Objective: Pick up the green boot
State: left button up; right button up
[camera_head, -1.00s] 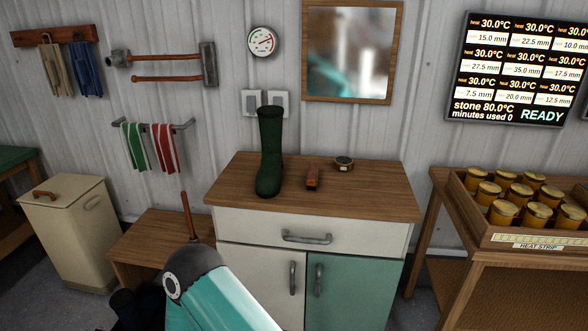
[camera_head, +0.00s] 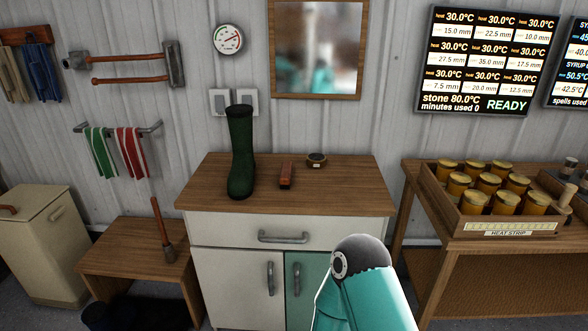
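The green boot (camera_head: 241,155) stands upright on the left part of the wooden cabinet top (camera_head: 345,194). It is dark green, with its toe toward the front edge, and nothing touches it from above. A teal arm link of mine with a dark rounded joint shows at the bottom, in front of the cabinet's green door. Neither of my grippers shows in the view.
A brush-like red-brown block (camera_head: 287,174) and a small round tin (camera_head: 316,160) lie right of the boot. A low wooden bench (camera_head: 120,262) stands left of the cabinet. A table with a crate of jars (camera_head: 484,205) stands right.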

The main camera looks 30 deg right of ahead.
aim_at(240, 181)
jog(key=z, duration=0.2)
jog(key=i, duration=1)
jog(key=u, duration=0.1)
